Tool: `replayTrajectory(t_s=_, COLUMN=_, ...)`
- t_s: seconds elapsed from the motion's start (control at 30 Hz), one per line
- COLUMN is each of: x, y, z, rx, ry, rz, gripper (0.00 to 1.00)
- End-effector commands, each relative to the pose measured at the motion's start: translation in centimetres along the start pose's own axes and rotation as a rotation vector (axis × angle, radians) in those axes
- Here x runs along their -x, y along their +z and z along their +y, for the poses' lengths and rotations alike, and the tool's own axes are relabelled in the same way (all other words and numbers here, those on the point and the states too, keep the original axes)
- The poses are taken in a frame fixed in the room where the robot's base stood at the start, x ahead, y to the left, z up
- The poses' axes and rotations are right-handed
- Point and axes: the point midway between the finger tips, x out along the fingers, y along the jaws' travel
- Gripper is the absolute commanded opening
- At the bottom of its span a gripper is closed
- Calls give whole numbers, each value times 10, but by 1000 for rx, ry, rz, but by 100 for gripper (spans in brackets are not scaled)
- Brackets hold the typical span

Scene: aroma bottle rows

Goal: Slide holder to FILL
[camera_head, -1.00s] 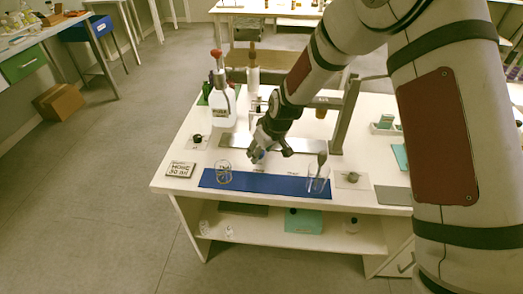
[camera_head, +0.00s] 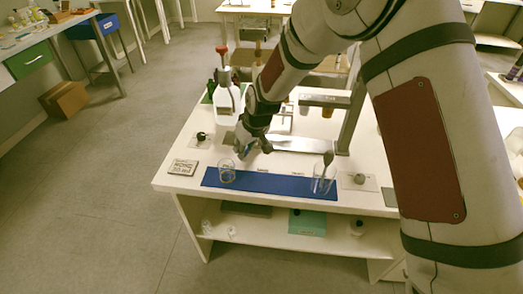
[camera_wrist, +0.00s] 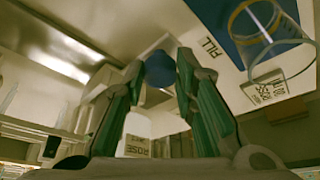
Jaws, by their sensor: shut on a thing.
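In the wrist view my gripper (camera_wrist: 160,72) has its green-lined fingers closed around a round blue knob (camera_wrist: 159,68), which I take to be the holder's handle. The rest of the holder is mostly hidden behind the fingers. The word FILL (camera_wrist: 212,47) is printed on the white table just right of the knob in that view. In the head view my gripper (camera_head: 246,150) is low over the table, behind the blue mat (camera_head: 270,185), and hides the knob. A metal rail plate (camera_head: 305,147) lies to its right, and also shows in the wrist view (camera_wrist: 65,32).
A glass beaker (camera_head: 226,173) stands on the mat's left end, and a beaker with a spoon (camera_head: 325,180) on its right. A large white bottle (camera_head: 226,105) stands behind my gripper. A sign (camera_head: 182,167) lies at the left front. A grey post (camera_head: 353,115) rises at the right.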

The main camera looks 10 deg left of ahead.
Motion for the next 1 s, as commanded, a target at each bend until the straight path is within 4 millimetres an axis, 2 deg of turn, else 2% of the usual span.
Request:
replayTrajectory(t_s=0.1, x=-10, y=-18, z=-20, rx=7, ry=-1, rz=1, gripper=0)
replayTrajectory(t_s=0.2, x=-13, y=-27, z=-29, rx=4, ry=0, rz=1, gripper=0)
replayTrajectory(t_s=0.63, x=-14, y=-34, z=-37, rx=1, ry=-1, rz=4, gripper=0)
replayTrajectory(t_s=0.67, x=-14, y=-34, z=-37, rx=1, ry=-1, rz=4, gripper=33)
replayTrajectory(t_s=0.7, x=-14, y=-34, z=-37, rx=1, ry=-1, rz=4, gripper=42)
replayTrajectory(t_s=0.73, x=-14, y=-34, z=-37, rx=1, ry=-1, rz=4, gripper=46)
replayTrajectory(t_s=1.0, x=-13, y=-33, z=-36, rx=0, ry=0, rz=2, gripper=46)
